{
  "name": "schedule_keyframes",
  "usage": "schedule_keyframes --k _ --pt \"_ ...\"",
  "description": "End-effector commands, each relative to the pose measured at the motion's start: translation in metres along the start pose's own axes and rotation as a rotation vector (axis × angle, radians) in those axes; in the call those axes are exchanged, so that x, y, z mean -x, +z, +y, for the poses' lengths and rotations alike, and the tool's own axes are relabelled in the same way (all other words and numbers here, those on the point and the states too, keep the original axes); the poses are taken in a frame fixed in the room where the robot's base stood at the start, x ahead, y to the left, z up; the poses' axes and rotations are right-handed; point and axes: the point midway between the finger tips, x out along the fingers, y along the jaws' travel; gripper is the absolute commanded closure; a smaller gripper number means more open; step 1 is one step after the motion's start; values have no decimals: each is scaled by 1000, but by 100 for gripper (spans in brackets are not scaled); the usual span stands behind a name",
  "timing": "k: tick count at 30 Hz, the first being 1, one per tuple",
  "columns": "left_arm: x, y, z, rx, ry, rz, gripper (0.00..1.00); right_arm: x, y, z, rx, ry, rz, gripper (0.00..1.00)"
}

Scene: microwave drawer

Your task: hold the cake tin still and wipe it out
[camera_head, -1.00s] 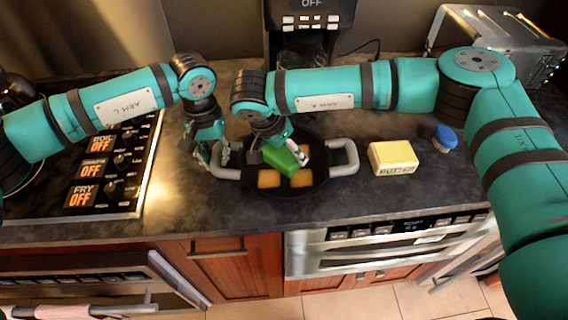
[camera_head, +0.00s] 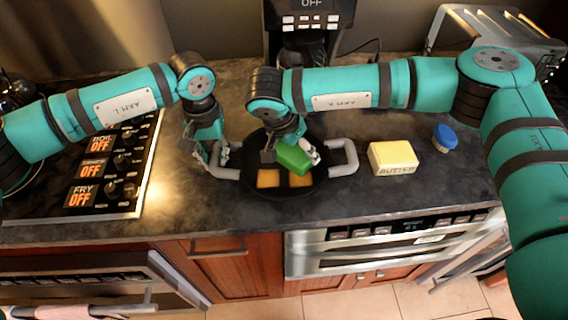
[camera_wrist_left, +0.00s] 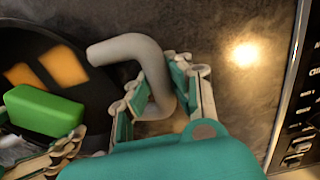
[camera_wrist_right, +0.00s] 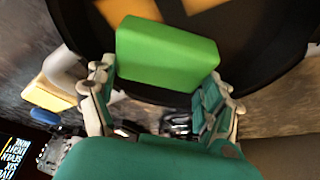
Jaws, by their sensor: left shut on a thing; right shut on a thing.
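The cake tin (camera_head: 262,190) is a round dark pan with two grey side handles, on the counter in the head view. Orange-brown patches (camera_head: 268,178) show on its floor. My left gripper (camera_head: 220,158) is shut on the tin's left handle (camera_head: 224,173), which also shows in the left wrist view (camera_wrist_left: 128,48). My right gripper (camera_head: 300,152) is shut on a green sponge block (camera_head: 293,158) over the inside of the tin. The right wrist view shows the sponge (camera_wrist_right: 168,55) between the fingers. Whether the sponge touches the tin's floor is unclear. The arm and sponge hide the tin's far part.
A yellow butter block (camera_head: 393,158) and a blue-topped brush or sponge (camera_head: 444,137) lie right of the tin. A stove panel (camera_head: 112,165) is at left, a coffee maker (camera_head: 305,25) behind, and a toaster (camera_head: 500,40) at back right. The counter's front strip is clear.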

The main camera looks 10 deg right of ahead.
Motion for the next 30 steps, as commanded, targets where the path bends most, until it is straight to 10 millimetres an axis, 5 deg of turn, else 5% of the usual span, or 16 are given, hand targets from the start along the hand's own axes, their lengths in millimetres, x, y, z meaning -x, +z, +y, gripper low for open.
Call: schedule_keyframes --k 30 --pt "0 0 1 -1 2 0 100 12 17 18 -1 -4 0 74"
